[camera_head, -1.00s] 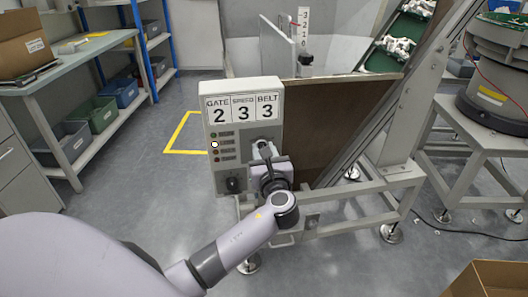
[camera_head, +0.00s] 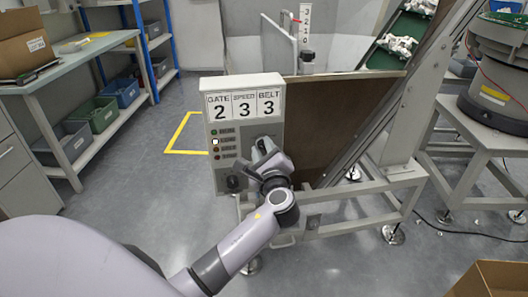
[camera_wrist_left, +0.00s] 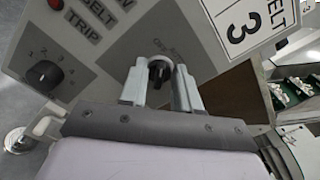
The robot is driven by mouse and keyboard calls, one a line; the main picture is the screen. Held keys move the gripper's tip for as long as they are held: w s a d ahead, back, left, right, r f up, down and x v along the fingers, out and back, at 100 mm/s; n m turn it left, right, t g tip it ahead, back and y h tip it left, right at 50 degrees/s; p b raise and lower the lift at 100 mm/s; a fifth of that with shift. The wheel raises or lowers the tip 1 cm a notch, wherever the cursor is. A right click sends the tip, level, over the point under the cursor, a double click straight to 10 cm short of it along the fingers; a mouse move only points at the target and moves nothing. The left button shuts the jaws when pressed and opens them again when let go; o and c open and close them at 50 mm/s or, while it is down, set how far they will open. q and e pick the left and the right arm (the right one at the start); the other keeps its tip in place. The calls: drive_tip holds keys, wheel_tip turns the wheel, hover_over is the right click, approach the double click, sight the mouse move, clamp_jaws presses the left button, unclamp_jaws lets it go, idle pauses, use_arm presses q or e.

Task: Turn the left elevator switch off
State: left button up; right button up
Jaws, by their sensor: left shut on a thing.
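A grey control box (camera_head: 222,172) shows "GATE 2, SPEED 3, BELT 3" on its top label. My left gripper (camera_head: 262,148) is at the box's right side, tilted. In the left wrist view its two fingers (camera_wrist_left: 161,75) are shut on a black rotary switch (camera_wrist_left: 160,68) on the panel face. The fingers hide most of this switch in the head view, and its small label is hard to read. My right gripper is not in view.
A second black knob (camera_head: 233,184) sits lower left on the panel; its numbered dial (camera_wrist_left: 42,75) shows in the wrist view. Small lamps, one lit white (camera_head: 215,142), line the panel. A brown slanted board (camera_head: 335,120) and a grey frame (camera_head: 345,193) stand to the right.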

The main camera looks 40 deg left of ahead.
use_arm(q)
drive_tip(key=shift+n, duration=0.4)
drive_tip(key=o, duration=1)
drive_tip(key=v, duration=0.7)
drive_tip(key=shift+s, duration=0.1)
